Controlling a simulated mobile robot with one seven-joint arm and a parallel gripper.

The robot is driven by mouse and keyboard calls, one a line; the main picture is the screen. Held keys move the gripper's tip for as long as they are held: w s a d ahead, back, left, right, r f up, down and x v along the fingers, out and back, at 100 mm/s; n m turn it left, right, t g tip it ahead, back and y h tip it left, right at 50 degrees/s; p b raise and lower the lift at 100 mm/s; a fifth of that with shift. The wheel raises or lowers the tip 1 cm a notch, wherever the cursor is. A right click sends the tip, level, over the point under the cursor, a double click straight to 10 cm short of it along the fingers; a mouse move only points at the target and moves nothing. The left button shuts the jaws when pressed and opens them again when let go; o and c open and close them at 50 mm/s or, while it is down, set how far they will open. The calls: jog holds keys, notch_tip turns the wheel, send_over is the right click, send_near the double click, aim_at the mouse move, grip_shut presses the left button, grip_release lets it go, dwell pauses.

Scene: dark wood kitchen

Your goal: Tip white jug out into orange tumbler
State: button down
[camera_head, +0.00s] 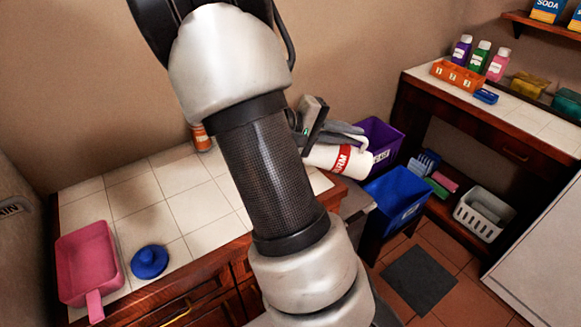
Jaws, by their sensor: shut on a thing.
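The white jug (330,157), with a red label, is tilted well over to one side beyond the right end of the tiled counter. My gripper (350,137) is shut on the jug at its upper right side. My arm passes in front, and the exact grip on the jug is hard to see. The orange tumbler (201,138), with a pale label, stands upright at the back of the tiled counter, left of my arm and well apart from the jug. Its inside cannot be seen.
A pink pan (88,262) and a blue lid-like thing (149,262) lie at the counter's front left. A purple bin (378,135) and a blue bin (398,193) stand right of the counter. The tiled counter's middle (150,205) is clear.

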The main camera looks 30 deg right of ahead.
jog(key=shift+w+a+r+n+g+h, duration=0.3)
jog(key=shift+w+a+r+h, duration=0.35)
jog(key=shift+w+a, duration=0.2)
jog(key=shift+a, duration=0.15)
jog(key=shift+w+a+r+n+g+h, duration=0.3)
jog(key=shift+w+a+r+g+h, duration=0.1)
jog(key=shift+w+a+r+h, duration=0.25)
dwell(1.9)
jog(key=shift+a+b, duration=0.1)
jog(key=shift+b, duration=0.25)
jog(key=shift+s+d+r+p, duration=0.2)
jog(key=shift+d+r+p, duration=0.05)
jog(key=shift+r+p, duration=0.2)
jog(key=s+d+f+y, duration=0.1)
jog(key=s+d+f+m+t+y, duration=0.1)
jog(key=s+d+f, duration=0.1)
jog(key=shift+d+f+y, duration=0.1)
jog(key=shift+f+y, duration=0.2)
jog(key=shift+y, duration=0.1)
jog(key=shift+s+d+f+t+y+b, duration=0.15)
jog(key=shift+d+f+t+y+b, duration=0.1)
jog(key=shift+f+b, duration=0.25)
jog(key=shift+s+d+f+t+y+b, duration=0.15)
jog(key=shift+f+t+b, duration=0.1)
jog(key=shift+f+b, duration=0.2)
jog(key=shift+w+a, duration=0.1)
